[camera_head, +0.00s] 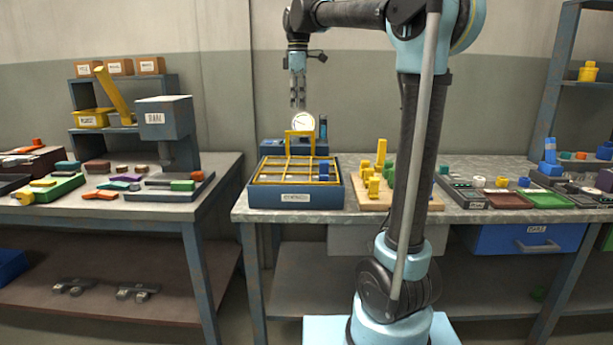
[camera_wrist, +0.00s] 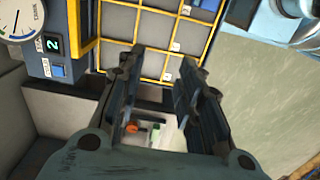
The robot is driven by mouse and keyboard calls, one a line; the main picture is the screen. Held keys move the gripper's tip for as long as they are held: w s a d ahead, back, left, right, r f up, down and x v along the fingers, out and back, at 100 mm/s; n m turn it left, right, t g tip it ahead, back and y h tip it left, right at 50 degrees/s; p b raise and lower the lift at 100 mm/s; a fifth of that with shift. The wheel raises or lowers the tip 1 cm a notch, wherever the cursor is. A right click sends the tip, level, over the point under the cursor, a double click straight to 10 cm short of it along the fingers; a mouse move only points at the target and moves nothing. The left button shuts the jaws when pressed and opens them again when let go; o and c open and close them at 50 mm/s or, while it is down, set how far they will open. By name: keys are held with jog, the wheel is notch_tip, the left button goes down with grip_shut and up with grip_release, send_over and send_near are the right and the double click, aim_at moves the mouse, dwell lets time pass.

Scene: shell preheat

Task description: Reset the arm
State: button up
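My arm (camera_head: 412,170) stands upright at the front of the bench and bends over to the left at the top. My gripper (camera_head: 298,103) hangs pointing down above the back of a blue tray with a yellow grid (camera_head: 258,190), near a round dial gauge (camera_head: 303,122). In the wrist view my gripper (camera_wrist: 160,75) has its two dark fingers apart with nothing between them. The yellow grid (camera_wrist: 134,5) and the dial gauge (camera_wrist: 18,18) also show there.
A wooden board with yellow blocks (camera_head: 375,180) sits right of the tray, partly behind my arm. A green tray (camera_head: 548,200) lies farther right. At left, another table (camera_head: 160,212) holds coloured parts and a grey machine (camera_head: 165,118). A shelf (camera_head: 598,85) stands at right.

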jog(key=s+d+f+m+t, duration=0.1)
jog(key=s+d+f+m, duration=0.8)
jog(key=s+d+f, duration=0.6)
jog(key=s+d+f+m, duration=0.3)
jog(key=s+f, duration=0.5)
jog(key=f, duration=0.3)
jog(key=s+d+f+m+t, duration=0.1)
jog(key=s+d+f+m, duration=0.2)
jog(key=s+f+m, duration=0.2)
jog(key=s+f, duration=0.3)
jog(key=f, duration=0.3)
jog(key=shift+s+d, duration=0.15)
jog(key=shift+d, duration=0.15)
jog(key=shift+f, duration=0.15)
jog(key=shift+w+f, duration=0.15)
jog(key=shift+w, duration=0.25)
